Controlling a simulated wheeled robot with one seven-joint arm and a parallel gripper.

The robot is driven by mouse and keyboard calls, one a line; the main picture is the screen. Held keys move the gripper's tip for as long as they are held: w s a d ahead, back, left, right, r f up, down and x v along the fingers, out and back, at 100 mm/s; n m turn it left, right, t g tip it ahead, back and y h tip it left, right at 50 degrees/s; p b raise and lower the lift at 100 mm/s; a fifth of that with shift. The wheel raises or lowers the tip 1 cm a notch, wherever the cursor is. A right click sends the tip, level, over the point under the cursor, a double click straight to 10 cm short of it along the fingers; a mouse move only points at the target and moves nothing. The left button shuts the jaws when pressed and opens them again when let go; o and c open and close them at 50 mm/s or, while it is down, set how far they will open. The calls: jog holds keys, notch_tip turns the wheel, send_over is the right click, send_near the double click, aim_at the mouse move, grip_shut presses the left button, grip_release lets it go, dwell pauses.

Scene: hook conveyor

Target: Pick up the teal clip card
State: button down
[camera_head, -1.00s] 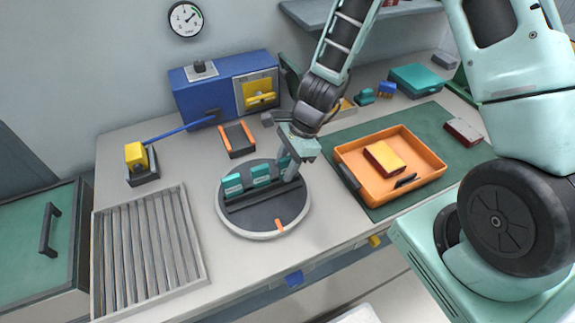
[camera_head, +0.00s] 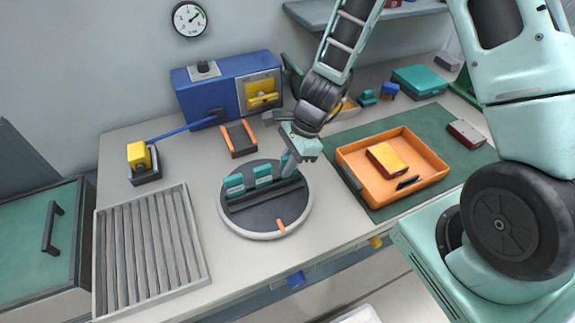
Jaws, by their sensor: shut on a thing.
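A round grey turntable (camera_head: 249,231) carries a dark slotted holder with teal clip cards upright in a row. The left card (camera_head: 234,183) and the middle card (camera_head: 263,174) show plainly, with pale marks on their faces. My gripper (camera_head: 287,170) points down at the right end of the row, over the turntable. Its fingers are shut on a teal clip card there, which they mostly hide. I cannot tell whether that card is still seated in the holder.
An orange tray (camera_head: 417,187) with a yellow-topped block (camera_head: 387,159) stands right of the turntable on a green mat. A slatted rack (camera_head: 153,250) lies at the left. A blue machine (camera_head: 205,98) and a small orange-edged holder (camera_head: 239,139) stand behind.

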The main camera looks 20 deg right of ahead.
notch_tip(320, 180, up, 9)
jog(key=shift+p, duration=0.3)
notch_tip(320, 180, up, 5)
jog(key=p, duration=0.4)
jog(key=shift+p, duration=0.35)
